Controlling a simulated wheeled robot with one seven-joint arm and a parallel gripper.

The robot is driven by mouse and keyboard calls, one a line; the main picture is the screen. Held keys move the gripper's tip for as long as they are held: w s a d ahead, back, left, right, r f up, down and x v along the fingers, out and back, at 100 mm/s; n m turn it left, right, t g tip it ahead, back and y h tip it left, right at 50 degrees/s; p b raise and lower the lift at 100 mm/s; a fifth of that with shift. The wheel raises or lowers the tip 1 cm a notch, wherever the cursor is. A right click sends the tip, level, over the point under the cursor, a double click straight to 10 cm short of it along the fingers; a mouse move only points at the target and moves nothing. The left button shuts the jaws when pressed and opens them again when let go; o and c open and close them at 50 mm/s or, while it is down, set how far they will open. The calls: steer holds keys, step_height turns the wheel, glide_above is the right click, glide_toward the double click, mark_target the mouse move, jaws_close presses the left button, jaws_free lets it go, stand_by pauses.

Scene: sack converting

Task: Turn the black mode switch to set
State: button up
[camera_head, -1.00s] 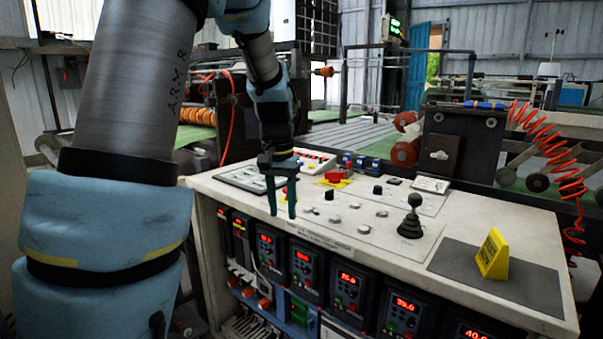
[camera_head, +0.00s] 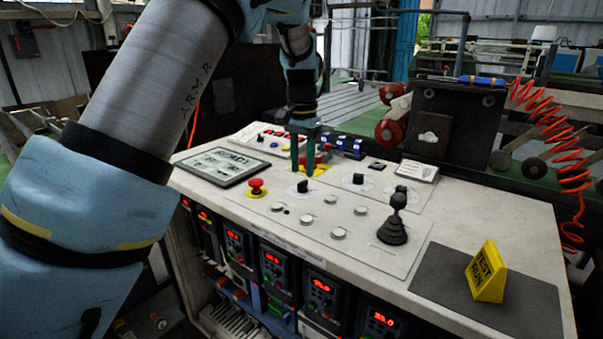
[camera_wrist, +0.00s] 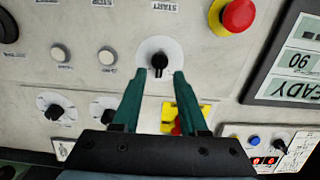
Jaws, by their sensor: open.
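A black rotary switch (camera_head: 303,186) on a round white plate sits on the sloping panel, just right of the red stop button. It shows in the wrist view (camera_wrist: 159,62) with its pointer bar roughly upright in the picture. Its label is too small to read. My gripper (camera_head: 302,173) is open above and just behind this switch. In the wrist view its green fingertips (camera_wrist: 160,73) lie on either side of the knob, with gaps; contact cannot be seen. Two similar black knobs (camera_head: 358,178) (camera_head: 401,190) stand to the right; I cannot tell the mode switch by label.
The red stop button (camera_head: 256,187) is close on the left, with a display (camera_head: 222,166) beyond it. A yellow plate with a red part (camera_wrist: 188,116) lies behind. A black joystick (camera_head: 393,230) stands right, and a yellow TEST RUN block (camera_head: 487,272) sits on a grey mat.

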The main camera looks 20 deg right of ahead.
mark_target(303, 182)
steer(key=shift+f, duration=1.8)
jaws_close()
